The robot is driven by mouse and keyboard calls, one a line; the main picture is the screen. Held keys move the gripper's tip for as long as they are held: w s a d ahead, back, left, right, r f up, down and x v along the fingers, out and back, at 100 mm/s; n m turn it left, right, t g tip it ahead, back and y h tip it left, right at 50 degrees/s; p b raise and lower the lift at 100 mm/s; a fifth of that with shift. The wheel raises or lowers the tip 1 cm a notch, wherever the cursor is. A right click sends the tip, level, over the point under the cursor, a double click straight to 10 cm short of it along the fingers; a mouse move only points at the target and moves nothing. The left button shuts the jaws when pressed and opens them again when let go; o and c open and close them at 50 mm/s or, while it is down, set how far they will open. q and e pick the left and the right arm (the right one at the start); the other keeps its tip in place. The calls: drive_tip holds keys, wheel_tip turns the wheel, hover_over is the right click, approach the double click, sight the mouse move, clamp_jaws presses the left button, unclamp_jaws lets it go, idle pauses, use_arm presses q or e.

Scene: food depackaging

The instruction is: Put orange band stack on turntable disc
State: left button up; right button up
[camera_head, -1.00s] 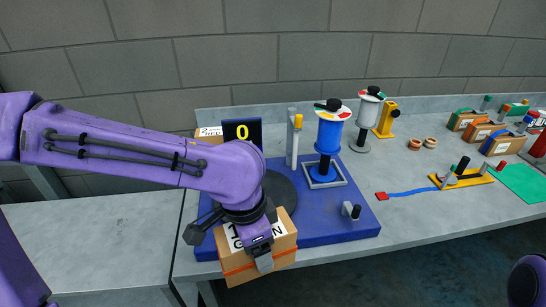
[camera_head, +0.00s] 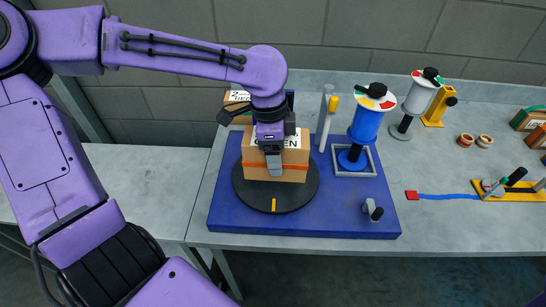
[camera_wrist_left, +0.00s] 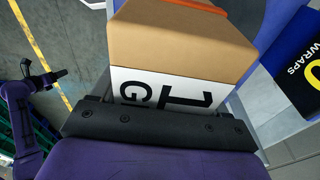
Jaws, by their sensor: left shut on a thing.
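The orange band stack is a brown carton (camera_head: 290,171) with an orange band around it and a white label on top. It is over the dark round turntable disc (camera_head: 301,198), near its middle; I cannot tell whether its underside touches the disc. My left gripper (camera_head: 273,168) is shut on the carton, from above and in front, covering part of its label and front. In the left wrist view the carton (camera_wrist_left: 185,40) fills the space beyond the gripper, its label and band showing.
The blue base (camera_head: 320,222) carries the disc, a blue spool (camera_head: 365,125) and a small grey knob (camera_head: 372,210). Another carton (camera_head: 238,97) and a dark display stand behind the disc. A red tab with a blue strip (camera_head: 440,196) lies to the right.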

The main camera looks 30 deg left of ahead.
use_arm(q)
drive_tip(key=w+a+f+b, duration=0.1)
drive_tip(key=w+f, duration=0.1)
drive_tip(key=f, duration=0.1)
drive_tip(key=w+a+f+b, duration=0.1)
drive_tip(key=w+f, duration=0.1)
drive_tip(key=f, duration=0.1)
drive_tip(key=w+a+f, duration=0.1)
drive_tip(key=f, duration=0.2)
drive_tip(key=shift+w+a+b, duration=0.2)
drive_tip(key=shift+w+b, duration=0.2)
drive_tip(key=shift+s+r, duration=0.15)
drive_tip(key=shift+s, duration=0.15)
drive_tip(key=o, duration=1.2)
drive_tip(key=shift+f, duration=0.2)
drive_tip(key=shift+o, duration=0.8)
drive_tip(key=shift+w, duration=0.1)
wheel_tip(320, 180, up, 12)
drive_tip(key=a+p, duration=0.1)
drive_tip(key=p, duration=0.1)
drive_tip(key=shift+s+p, duration=0.4)
use_arm(e)
drive_tip(key=shift+w+d+f, duration=0.1)
drive_tip(key=shift+w+f, duration=0.05)
drive_tip(key=shift+w, duration=0.35)
